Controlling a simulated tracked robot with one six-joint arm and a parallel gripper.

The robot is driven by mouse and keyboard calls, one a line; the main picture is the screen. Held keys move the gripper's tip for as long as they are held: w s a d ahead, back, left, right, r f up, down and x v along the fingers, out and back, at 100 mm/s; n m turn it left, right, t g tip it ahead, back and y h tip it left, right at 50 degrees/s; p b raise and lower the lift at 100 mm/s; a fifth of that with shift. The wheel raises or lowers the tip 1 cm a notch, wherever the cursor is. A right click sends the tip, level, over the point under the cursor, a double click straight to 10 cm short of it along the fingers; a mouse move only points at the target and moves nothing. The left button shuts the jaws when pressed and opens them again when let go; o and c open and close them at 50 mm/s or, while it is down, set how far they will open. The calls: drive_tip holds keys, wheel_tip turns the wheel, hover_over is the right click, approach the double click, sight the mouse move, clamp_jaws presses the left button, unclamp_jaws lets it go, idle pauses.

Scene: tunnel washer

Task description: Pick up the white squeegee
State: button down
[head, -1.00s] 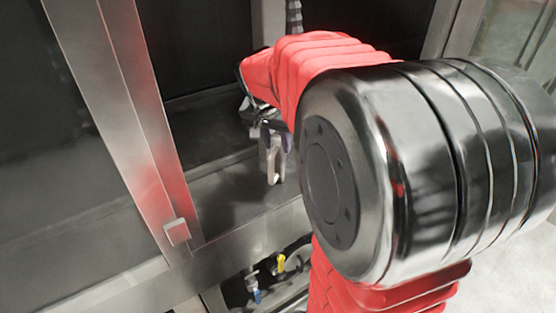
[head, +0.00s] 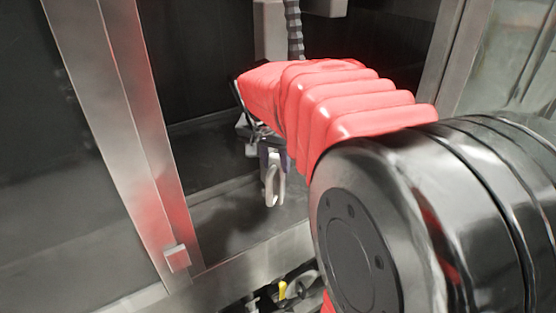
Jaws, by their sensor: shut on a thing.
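My gripper (head: 271,186) hangs at the end of my red-sleeved arm, inside the washer opening and above the inner side of the steel sill. Its jaws are shut on a small pale piece, which I take to be the white squeegee. The piece is too small to make out its full shape or to tell it cleanly from the fingers. My arm's red sleeve and large black joint cover much of the right and centre of the view and may hide more of it.
A steel post (head: 128,140) with a small square block (head: 177,257) stands left of my gripper. A steel sill (head: 262,262) runs below. A ribbed grey hose (head: 294,30) hangs at the back. A yellow-handled part (head: 283,289) shows under the sill.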

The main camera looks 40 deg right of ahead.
drive_tip(key=s+a, duration=0.8)
drive_tip(key=a, duration=0.5)
drive_tip(key=shift+s+a, duration=0.15)
drive_tip(key=shift+s, duration=0.2)
drive_tip(key=c, duration=1.8)
unclamp_jaws()
drive_tip(key=c, duration=0.5)
drive_tip(key=shift+s, duration=0.1)
